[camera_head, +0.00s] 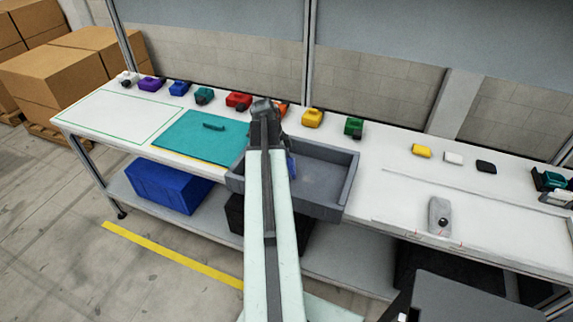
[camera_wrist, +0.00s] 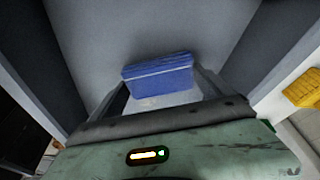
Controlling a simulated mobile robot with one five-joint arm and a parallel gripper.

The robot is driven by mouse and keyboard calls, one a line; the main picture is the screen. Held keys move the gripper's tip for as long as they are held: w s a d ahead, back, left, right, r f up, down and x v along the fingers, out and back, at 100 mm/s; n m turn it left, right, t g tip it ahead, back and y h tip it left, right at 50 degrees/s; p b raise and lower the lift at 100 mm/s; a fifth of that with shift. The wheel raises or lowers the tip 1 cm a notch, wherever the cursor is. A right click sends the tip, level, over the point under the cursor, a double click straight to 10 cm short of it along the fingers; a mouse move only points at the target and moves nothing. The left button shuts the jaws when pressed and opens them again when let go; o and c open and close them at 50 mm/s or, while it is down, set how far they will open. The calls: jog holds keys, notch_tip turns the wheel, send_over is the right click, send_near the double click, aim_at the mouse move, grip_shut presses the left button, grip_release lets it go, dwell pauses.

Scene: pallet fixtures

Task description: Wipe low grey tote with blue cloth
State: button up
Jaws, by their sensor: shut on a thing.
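The low grey tote (camera_head: 350,180) stands on the white workbench, right of the teal mat, and its floor looks empty. My arm reaches across its left part in the head view. My gripper (camera_wrist: 160,98) is over the inside of the tote and shut on the blue cloth (camera_wrist: 158,75), a folded block with a pale stripe. A small part of the cloth (camera_head: 291,166) shows beside my arm in the head view. The tote's grey floor (camera_wrist: 150,25) and side walls fill much of the wrist view. I cannot tell whether the cloth touches the floor.
A teal mat (camera_head: 195,139) with a dark teal handle-like item lies left of the tote. Several coloured blocks, including a yellow one (camera_head: 312,117) and a green one (camera_head: 354,126), line the bench's back. A grey device (camera_head: 438,214) lies to the right. A blue crate (camera_head: 165,186) sits below.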

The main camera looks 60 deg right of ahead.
jog(key=shift+r+p, duration=2.4)
jog(key=shift+r, duration=0.35)
notch_tip(320, 180, up, 3)
jog(key=p, duration=0.3)
jog(key=shift+r, duration=0.1)
